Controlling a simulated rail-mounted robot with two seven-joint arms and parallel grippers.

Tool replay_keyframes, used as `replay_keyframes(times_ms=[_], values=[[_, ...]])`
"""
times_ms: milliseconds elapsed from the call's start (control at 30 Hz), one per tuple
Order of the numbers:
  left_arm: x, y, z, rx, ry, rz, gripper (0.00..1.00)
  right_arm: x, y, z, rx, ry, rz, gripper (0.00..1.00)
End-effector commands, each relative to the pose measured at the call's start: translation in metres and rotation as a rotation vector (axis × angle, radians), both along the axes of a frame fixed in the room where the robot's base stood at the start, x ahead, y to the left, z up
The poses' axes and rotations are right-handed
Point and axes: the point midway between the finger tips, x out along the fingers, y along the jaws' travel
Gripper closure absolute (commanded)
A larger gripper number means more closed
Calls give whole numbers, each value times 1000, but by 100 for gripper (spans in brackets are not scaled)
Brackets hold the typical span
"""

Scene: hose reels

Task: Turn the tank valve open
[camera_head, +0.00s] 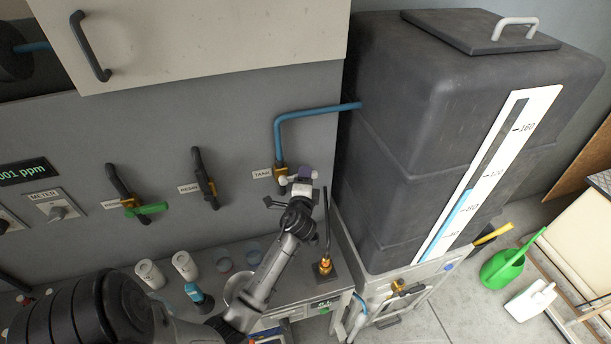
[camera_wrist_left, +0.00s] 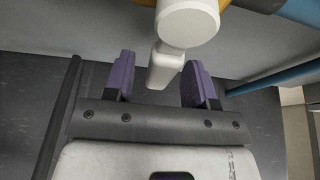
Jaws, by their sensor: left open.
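The tank valve is on the grey wall panel beside its TANK label (camera_head: 262,173). Its brass body (camera_head: 280,169) joins a blue pipe (camera_head: 310,110) that runs to the dark tank (camera_head: 420,110). My left gripper (camera_head: 303,174) is at the valve and partly hides it. In the left wrist view the valve's white lever (camera_wrist_left: 165,66) hangs from a round white hub (camera_wrist_left: 187,22). The lever lies between the two purple fingers of the open left gripper (camera_wrist_left: 157,77), with a gap visible on at least the left side. My right gripper is not in view.
Other wall valves stand to the left, one with a green handle (camera_head: 146,209) and one with a dark lever (camera_head: 204,175). A bench below holds white cups (camera_head: 150,274), a blue-topped bottle (camera_head: 199,296) and a brass nozzle (camera_head: 325,265). A green watering can (camera_head: 502,269) is on the floor.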

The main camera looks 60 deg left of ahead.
Motion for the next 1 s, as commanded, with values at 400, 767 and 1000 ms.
replay_keyframes(times_ms=[400, 767, 1000], values=[[7, 10, 0, 0, 0, 0, 49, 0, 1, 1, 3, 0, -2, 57], [7, 9, 0, 0, 0, 0, 73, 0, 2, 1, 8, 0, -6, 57], [7, 9, 0, 0, 0, 0, 96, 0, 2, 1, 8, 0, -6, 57]])
